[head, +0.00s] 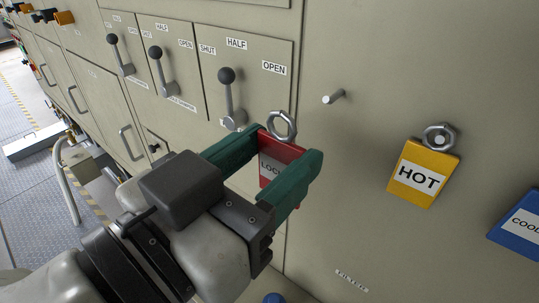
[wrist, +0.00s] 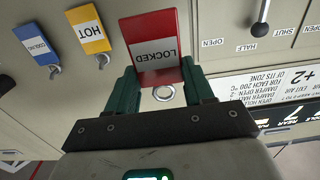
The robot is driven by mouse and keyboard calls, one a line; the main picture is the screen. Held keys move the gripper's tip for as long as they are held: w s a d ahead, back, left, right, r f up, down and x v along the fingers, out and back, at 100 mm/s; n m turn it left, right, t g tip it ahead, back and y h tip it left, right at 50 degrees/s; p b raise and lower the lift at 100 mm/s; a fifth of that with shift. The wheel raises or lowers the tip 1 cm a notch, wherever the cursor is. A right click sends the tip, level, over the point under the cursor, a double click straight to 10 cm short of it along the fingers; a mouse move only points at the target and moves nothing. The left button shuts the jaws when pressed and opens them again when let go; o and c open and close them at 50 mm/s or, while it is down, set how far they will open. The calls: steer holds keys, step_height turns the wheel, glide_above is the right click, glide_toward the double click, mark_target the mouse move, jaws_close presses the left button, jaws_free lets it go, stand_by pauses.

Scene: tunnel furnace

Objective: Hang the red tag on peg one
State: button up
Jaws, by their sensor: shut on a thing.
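My gripper (head: 290,158) is shut on the red tag (head: 284,150), with one green finger on each side of it. The tag has a white label and a metal ring, which stands up above the fingers. In the wrist view the red tag (wrist: 178,22) reads LOCKED upside down, held between the fingers, with its ring below. A bare metal peg (head: 333,97) sticks out of the beige panel, up and right of the ring in the head view. The ring is apart from the peg in the picture; the depth gap is hard to judge.
A yellow HOT tag (head: 423,190) hangs by its ring to the right of the bare peg. A blue tag (head: 518,227) is at the right edge. Black-knobbed damper levers (head: 229,95) stick out of the panel on the left. The panel around the bare peg is clear.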

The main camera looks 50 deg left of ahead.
steer(key=x, duration=0.6)
steer(key=shift+w+f, duration=0.2)
steer(key=shift+w, duration=0.05)
stand_by(0.5)
stand_by(0.7)
steer(key=shift+w, duration=0.15)
stand_by(0.3)
steer(key=shift+x, duration=0.85)
steer(key=shift+b, duration=0.3)
steer(key=shift+w+a+f+b, duration=0.15)
steer(key=shift+w+f+b, duration=0.15)
steer(key=shift+w, duration=0.25)
steer(key=shift+f, duration=0.1)
